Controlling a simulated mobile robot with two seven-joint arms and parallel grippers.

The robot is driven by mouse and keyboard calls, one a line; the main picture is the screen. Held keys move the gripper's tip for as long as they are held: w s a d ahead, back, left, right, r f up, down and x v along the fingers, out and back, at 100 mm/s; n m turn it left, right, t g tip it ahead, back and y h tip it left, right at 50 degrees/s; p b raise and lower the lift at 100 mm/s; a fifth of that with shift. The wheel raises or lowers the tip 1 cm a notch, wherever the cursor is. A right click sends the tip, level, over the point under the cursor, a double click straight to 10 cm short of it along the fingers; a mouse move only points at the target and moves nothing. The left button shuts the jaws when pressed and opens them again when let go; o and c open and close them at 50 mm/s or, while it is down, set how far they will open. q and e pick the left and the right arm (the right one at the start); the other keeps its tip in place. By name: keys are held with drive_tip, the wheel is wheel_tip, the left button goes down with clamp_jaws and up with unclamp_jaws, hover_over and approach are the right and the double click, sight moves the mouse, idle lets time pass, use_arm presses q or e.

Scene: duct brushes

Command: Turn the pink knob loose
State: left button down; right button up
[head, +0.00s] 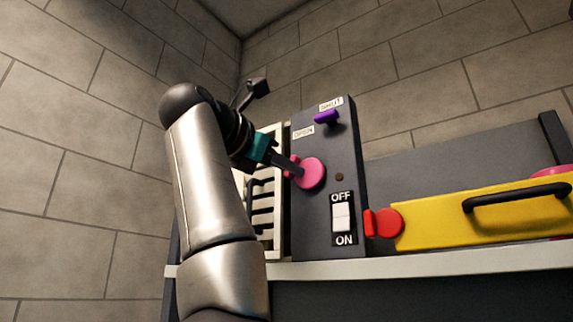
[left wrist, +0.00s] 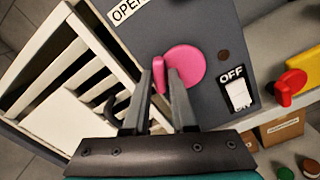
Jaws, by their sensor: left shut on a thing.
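The pink knob (head: 313,173) is a round disc with a raised grip on the front of a dark grey panel box (head: 318,222). It also shows in the left wrist view (left wrist: 188,66). My left gripper (head: 295,169) reaches it from the left. In the left wrist view the two fingers (left wrist: 165,88) stand around the raised grip, and the gripper is shut on it. The fingertips hide part of the knob. My right gripper is in neither view.
The box has a purple lever (head: 326,117), OPEN and SHUT labels, and a white OFF/ON switch (head: 342,217). A white slatted grille (head: 270,190) is left of it. A red knob (head: 387,222) and a yellow panel with black handle (head: 480,213) are to the right.

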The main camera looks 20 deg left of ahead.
use_arm(q)
drive_tip(key=n+p, duration=0.1)
drive_tip(key=n, duration=0.4)
drive_tip(key=shift+d+f, duration=0.1)
drive_tip(key=shift+f, duration=0.15)
idle(0.5)
drive_tip(key=c, duration=0.9)
unclamp_jaws()
drive_tip(key=shift+o, duration=0.2)
drive_tip(key=shift+s, duration=0.1)
drive_tip(key=b+v, duration=0.5)
drive_tip(key=v, duration=1)
drive_tip(key=shift+b, duration=0.4)
